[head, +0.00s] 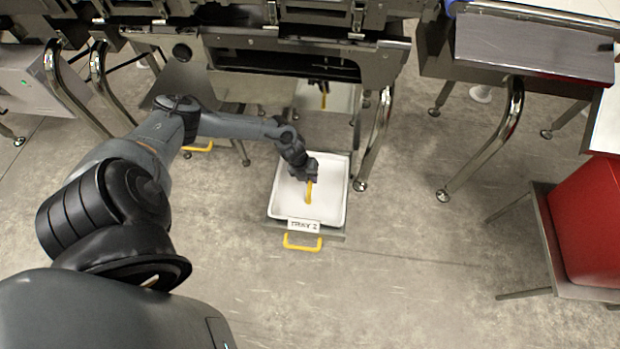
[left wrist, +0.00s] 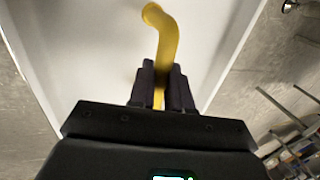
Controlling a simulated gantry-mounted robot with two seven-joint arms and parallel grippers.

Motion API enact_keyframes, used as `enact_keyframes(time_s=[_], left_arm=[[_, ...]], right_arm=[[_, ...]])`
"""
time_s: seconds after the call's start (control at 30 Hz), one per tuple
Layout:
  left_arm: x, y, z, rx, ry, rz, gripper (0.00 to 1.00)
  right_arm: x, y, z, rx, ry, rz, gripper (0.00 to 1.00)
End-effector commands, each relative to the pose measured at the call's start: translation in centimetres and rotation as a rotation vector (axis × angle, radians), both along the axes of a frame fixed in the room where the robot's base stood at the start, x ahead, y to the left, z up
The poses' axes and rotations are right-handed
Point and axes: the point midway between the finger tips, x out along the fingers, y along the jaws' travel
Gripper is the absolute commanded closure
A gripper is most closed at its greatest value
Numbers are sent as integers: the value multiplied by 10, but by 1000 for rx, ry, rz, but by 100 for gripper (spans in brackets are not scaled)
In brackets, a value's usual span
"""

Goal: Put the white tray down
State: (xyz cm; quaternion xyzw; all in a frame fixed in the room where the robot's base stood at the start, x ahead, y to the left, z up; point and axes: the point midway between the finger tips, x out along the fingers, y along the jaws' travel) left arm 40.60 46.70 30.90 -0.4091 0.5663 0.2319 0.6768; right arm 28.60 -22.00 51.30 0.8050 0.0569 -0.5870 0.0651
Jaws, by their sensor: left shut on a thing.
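The white tray (head: 325,208) is a shallow rectangular pan with a yellow handle (head: 309,193) standing up from its middle. It appears over a grey drawer-like frame labelled TRAY 2 (head: 304,226); I cannot tell whether it rests there or hangs just above. My left gripper (head: 311,178) is shut on the yellow handle. In the left wrist view, the fingers (left wrist: 161,90) pinch the handle (left wrist: 166,40), and the tray's white floor (left wrist: 90,45) fills much of the picture. My right gripper is not in view.
A yellow pull (head: 302,246) sticks out at the frame's front. Steel machinery (head: 300,50) with bent tube legs (head: 376,140) stands behind. A red bin (head: 590,220) sits on a stand at the right. The floor (head: 420,260) between is clear.

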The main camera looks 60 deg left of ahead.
Motion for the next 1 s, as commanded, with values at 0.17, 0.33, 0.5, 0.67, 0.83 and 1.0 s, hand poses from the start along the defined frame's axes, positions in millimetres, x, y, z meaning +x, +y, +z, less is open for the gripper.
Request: enact_keyframes(time_s=[0.17,0.33,0.5,0.67,0.83,1.0], left_arm=[[0,0,-2,0,-1,0,100],[0,0,-2,0,0,0,59],[0,0,-2,0,0,0,56],[0,0,0,0,0,0,56],[-3,2,14,2,0,-1,56],[-10,6,41,2,1,-2,56]], right_arm=[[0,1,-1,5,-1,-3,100],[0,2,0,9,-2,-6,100],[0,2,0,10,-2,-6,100],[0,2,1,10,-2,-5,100],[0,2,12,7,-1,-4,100],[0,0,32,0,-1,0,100]])
